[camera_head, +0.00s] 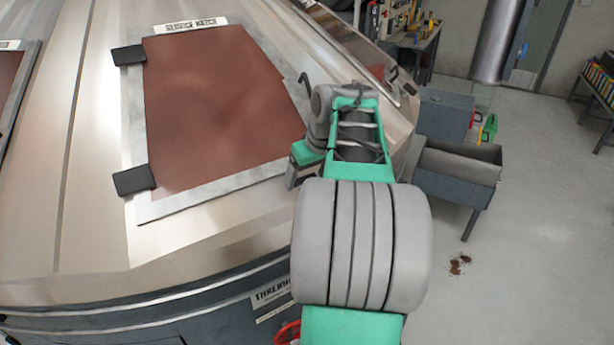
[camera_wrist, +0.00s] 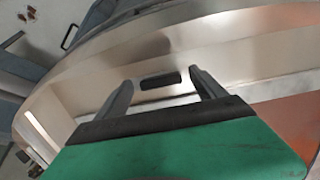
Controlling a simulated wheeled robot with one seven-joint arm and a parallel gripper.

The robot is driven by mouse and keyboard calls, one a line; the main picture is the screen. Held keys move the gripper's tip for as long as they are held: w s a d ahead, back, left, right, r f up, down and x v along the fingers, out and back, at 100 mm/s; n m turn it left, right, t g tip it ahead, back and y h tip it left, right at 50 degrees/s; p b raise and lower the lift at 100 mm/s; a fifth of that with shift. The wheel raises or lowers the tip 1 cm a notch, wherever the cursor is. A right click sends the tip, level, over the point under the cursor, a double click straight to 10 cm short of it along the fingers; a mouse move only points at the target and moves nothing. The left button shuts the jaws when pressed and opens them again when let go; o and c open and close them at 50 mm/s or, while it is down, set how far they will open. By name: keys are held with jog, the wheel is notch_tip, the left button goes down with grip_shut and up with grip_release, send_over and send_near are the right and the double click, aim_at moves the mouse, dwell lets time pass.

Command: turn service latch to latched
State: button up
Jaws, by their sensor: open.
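The service hatch (camera_head: 220,100) is a brown-red panel in a grey frame on the pale metal housing, in the head view. It has two dark hinge blocks on its left side and a label above it. In the wrist view a short dark bar (camera_wrist: 160,81), probably the service latch, lies on the pale surface. My gripper (camera_wrist: 160,86) is open, with one finger to each side of the bar in the picture. I cannot tell whether the fingers touch it.
The curved metal housing (camera_head: 210,245) fills the left. A thin dark bent rod (camera_head: 304,79) stands out by the hatch's right edge. A grey bin (camera_head: 455,170) stands right of my arm.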

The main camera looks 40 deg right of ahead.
jog(key=shift+c, duration=0.3)
jog(key=c, duration=1.3)
jog(key=shift+f, duration=0.1)
